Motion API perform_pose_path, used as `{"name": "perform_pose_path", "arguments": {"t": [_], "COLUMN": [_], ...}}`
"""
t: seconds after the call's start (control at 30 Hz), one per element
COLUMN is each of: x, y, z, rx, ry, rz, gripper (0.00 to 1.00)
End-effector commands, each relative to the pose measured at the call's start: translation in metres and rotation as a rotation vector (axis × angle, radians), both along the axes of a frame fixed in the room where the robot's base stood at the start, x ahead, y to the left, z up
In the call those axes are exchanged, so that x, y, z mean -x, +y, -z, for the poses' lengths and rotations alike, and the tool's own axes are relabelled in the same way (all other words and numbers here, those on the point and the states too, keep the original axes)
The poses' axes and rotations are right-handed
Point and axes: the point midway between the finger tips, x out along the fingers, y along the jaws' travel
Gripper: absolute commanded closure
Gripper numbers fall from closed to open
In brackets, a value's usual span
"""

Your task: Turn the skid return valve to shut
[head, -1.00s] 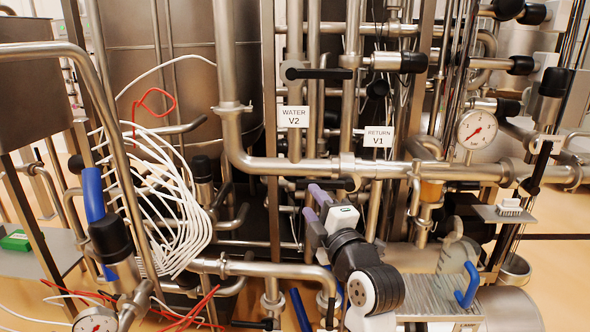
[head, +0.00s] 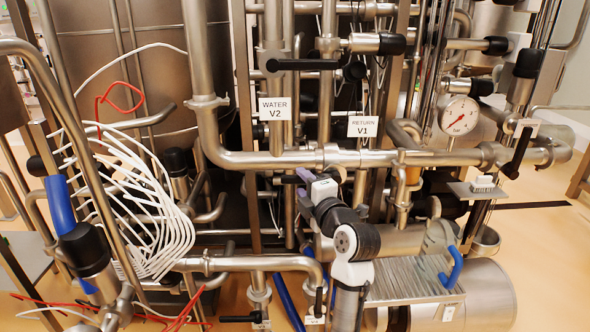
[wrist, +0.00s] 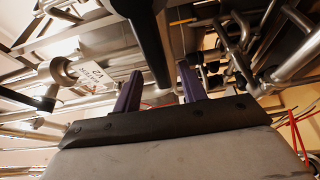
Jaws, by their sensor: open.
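The white RETURN V1 tag (head: 362,127) hangs right of the middle in the head view. A black rounded piece (head: 355,70) shows above it; I cannot tell whether it is this valve's lever. My gripper (head: 306,178) is low and left of the tag, with its purple fingers close to a black horizontal lever (head: 286,180) below the large pipe. In the wrist view my gripper (wrist: 158,88) is open. A dark bar (wrist: 148,40) reaches down between the fingers, with no clear contact. I cannot tell which valve it belongs to.
The WATER V2 tag (head: 274,108) hangs below another black lever (head: 302,64). A large steel pipe (head: 260,160) crosses above my gripper. White cables (head: 150,210) stand at left, a gauge (head: 459,116) at right. Open floor (head: 545,240) lies at far right.

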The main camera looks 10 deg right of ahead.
Motion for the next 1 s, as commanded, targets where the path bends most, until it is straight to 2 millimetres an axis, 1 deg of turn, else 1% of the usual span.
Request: {"name": "perform_pose_path", "arguments": {"t": [0.03, 0.1, 0.2, 0.3, 0.43, 0.67, 1.0], "x": [-0.011, -0.022, -0.035, -0.043, -0.048, -0.048, -0.048], "y": [0.003, 0.005, 0.007, 0.008, 0.009, 0.009, 0.009], "z": [-0.004, -0.003, -0.002, -0.001, -0.001, 0.000, 0.000], "rx": [-0.001, -0.001, -0.001, 0.000, 0.001, 0.001, 0.000], "ry": [0.001, 0.001, 0.000, 0.000, -0.001, -0.001, -0.001], "rz": [-0.002, -0.002, -0.001, 0.000, 0.001, 0.001, 0.001], "gripper": [0.58, 0.58, 0.58, 0.58, 0.58, 0.58, 1.00]}}
